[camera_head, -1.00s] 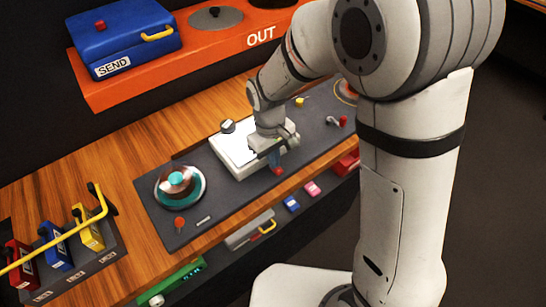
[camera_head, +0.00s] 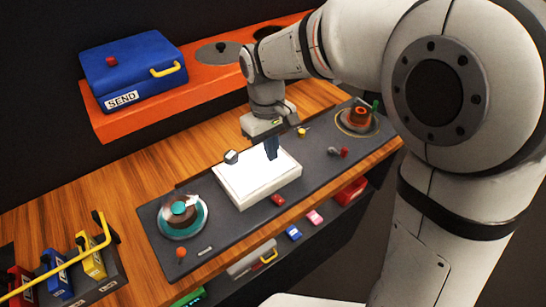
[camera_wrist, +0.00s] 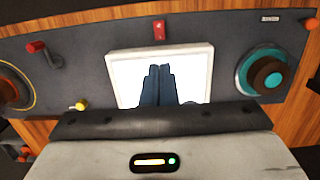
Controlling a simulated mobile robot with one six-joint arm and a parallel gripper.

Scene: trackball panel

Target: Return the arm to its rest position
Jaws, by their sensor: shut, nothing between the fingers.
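My gripper (camera_head: 271,148) is above the dark panel (camera_head: 222,241), over the far part of a white square pad (camera_head: 232,186). Its blue fingers are together with nothing between them. In the wrist view my gripper (camera_wrist: 160,72) points over the same white pad (camera_wrist: 200,60), with its fingers side by side. Whether the fingertips touch the pad is hard to tell, but they appear raised above it. My white arm fills the right and upper right of the head view.
A round teal dial (camera_head: 182,216) is at the panel's left and a brown-orange one (camera_head: 359,118) at its right. A blue SEND case (camera_head: 133,72) sits on an orange shelf (camera_head: 110,124). Colored levers under a yellow bar (camera_head: 75,258) stand lower left. The wooden top (camera_head: 130,175) has bare stretches.

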